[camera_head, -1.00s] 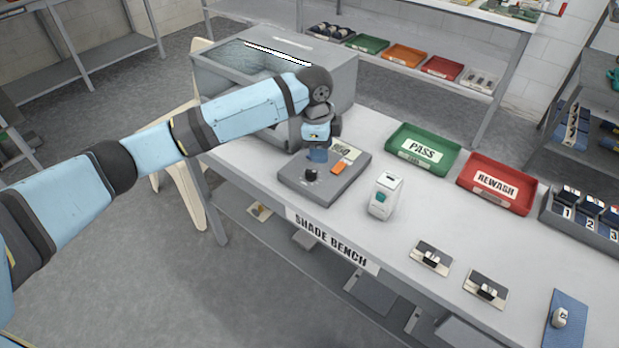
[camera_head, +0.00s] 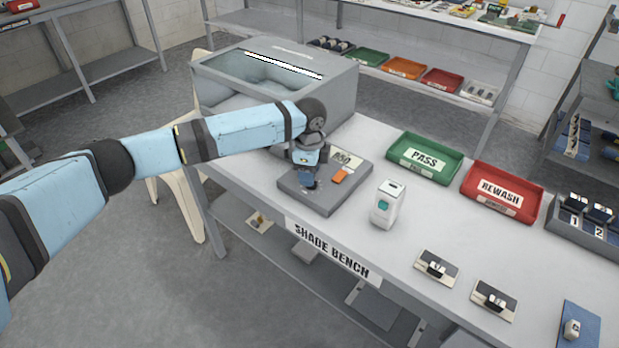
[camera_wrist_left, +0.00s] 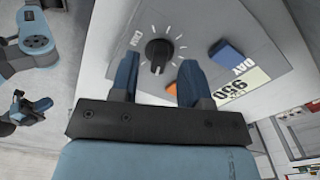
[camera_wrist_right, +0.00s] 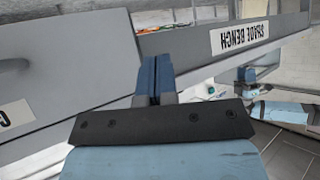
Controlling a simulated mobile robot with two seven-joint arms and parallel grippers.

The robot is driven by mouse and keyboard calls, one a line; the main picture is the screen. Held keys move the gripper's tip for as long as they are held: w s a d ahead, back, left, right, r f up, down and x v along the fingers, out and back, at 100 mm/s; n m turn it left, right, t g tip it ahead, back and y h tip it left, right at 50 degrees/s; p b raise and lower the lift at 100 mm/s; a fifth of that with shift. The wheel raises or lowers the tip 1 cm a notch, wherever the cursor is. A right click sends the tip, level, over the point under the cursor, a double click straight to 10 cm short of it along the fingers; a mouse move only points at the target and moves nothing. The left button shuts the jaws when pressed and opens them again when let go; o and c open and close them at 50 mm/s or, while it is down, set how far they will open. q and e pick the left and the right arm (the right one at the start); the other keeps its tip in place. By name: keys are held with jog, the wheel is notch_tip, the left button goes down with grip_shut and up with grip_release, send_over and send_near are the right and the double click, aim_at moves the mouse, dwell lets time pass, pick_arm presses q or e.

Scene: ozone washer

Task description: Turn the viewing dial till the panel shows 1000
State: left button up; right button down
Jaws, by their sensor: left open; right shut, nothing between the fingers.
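The viewing dial (camera_wrist_left: 159,52) is a round black knob with a white pointer mark, on a sloping grey panel (camera_head: 322,203) with tick marks around it. The display (camera_wrist_left: 240,91) looks to read 950; it also shows small in the head view (camera_head: 346,159). My left gripper (camera_head: 304,186) is over the panel and hides the dial in the head view. In the left wrist view its fingers (camera_wrist_left: 160,62) are open, one to each side of the dial; I cannot tell their depth against it. My right gripper (camera_wrist_right: 155,62) is shut and empty, near the bench front.
An orange button (camera_head: 341,175) and a blue button (camera_wrist_left: 227,51) sit beside the dial. A white box-shaped device (camera_head: 387,205) stands right of the panel. Green PASS (camera_head: 424,178) and red REWASH (camera_head: 520,215) trays lie further right. A grey cabinet (camera_head: 335,90) stands behind.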

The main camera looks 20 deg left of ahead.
pick_arm(q)
jog(key=shift+f, duration=0.95)
jog(key=shift+c, duration=0.2)
grip_shut()
jog(key=shift+r+m+p, duration=0.3)
jog(key=shift+m+p, duration=0.3)
jog(key=shift+p, duration=0.55)
jog(key=shift+m+p, duration=0.4)
jog(key=shift+f+m, duration=0.25)
jog(key=shift+m, duration=0.15)
jog(key=shift+o, duration=0.2)
grip_release()
pick_arm(e)
jog(key=shift+r, duration=0.75)
